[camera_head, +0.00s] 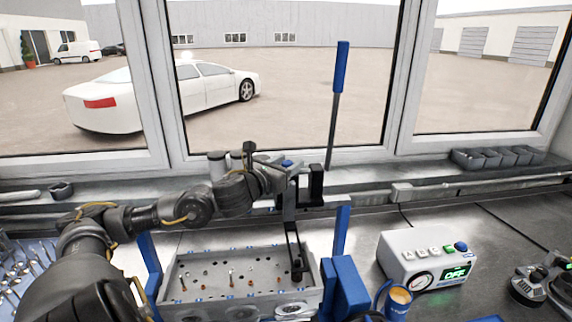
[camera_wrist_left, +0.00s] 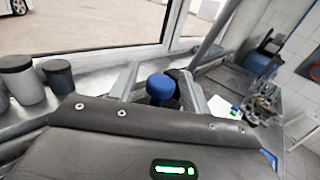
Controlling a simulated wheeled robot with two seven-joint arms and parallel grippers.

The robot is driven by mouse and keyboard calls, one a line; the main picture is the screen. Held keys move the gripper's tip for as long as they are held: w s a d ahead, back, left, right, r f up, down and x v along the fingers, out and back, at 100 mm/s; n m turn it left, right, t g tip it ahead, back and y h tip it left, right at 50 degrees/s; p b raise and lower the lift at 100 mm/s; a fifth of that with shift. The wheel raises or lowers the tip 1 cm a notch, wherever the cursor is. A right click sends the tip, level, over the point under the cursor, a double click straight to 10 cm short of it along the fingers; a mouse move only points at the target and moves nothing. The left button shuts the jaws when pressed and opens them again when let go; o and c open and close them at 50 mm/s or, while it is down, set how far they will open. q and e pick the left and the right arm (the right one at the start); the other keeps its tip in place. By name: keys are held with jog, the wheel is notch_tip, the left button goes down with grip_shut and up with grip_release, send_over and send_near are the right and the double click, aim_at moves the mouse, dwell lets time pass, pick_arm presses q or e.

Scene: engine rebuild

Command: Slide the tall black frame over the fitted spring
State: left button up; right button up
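The tall black frame (camera_head: 291,222) stands upright in the head view, its lower end over the right part of the grey cylinder head (camera_head: 205,261). My left gripper (camera_head: 284,178) is at its top and appears shut on it. In the left wrist view, a blue knob (camera_wrist_left: 160,86) sits between the two grey fingers, with a black part just behind it. The finger contact itself is hidden. I cannot make out the fitted spring; the frame may hide it. I cannot tell whether the frame's lower end touches the head. My right gripper is not in view.
Blue posts (camera_head: 341,231) stand at both ends of the cylinder head. A blue-handled lever (camera_head: 340,70) rises behind the frame. Grey bins (camera_head: 495,158) sit on the back sill.

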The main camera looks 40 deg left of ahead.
pick_arm(q)
jog(key=shift+s+a+f+b, duration=0.15)
jog(key=shift+s+f+b, duration=0.1)
jog(key=shift+s+b, duration=0.45)
jog(key=s+d+p, duration=0.1)
jog(key=s+p, duration=0.6)
jog(key=s, duration=0.2)
jog(key=shift+d+r, duration=0.25)
jog(key=shift+r, duration=0.05)
jog(key=shift+s, duration=0.1)
dwell(0.6)
